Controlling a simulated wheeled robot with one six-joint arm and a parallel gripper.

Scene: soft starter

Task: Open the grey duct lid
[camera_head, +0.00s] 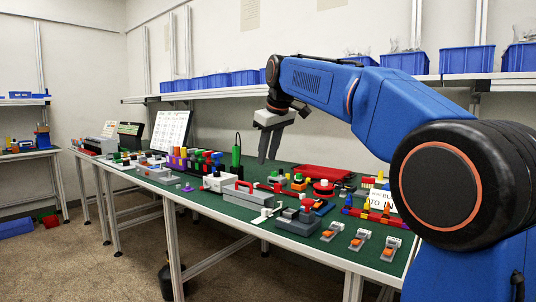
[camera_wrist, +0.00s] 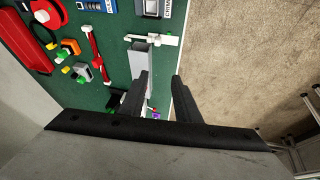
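The long grey duct (camera_head: 247,195) lies near the front edge of the green table, in the middle of the head view. Its pale top looks closed, but the lid is too small there to tell apart from the body. In the wrist view the grey duct (camera_wrist: 138,62) shows as a narrow strip, partly hidden behind one finger. My gripper (camera_head: 267,160) hangs above the table, clear of the duct, fingers pointing down. In the wrist view my gripper (camera_wrist: 160,75) has its two dark fingers apart with nothing held between them.
A white flat piece (camera_wrist: 155,40) lies at the duct's end. A red-handled tool (camera_wrist: 92,50) lies beside it. A dark grey block (camera_head: 298,222) and several orange-and-grey parts (camera_head: 360,240) stand to the right. Coloured parts crowd the table behind. The floor (camera_wrist: 245,70) lies beyond the table edge.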

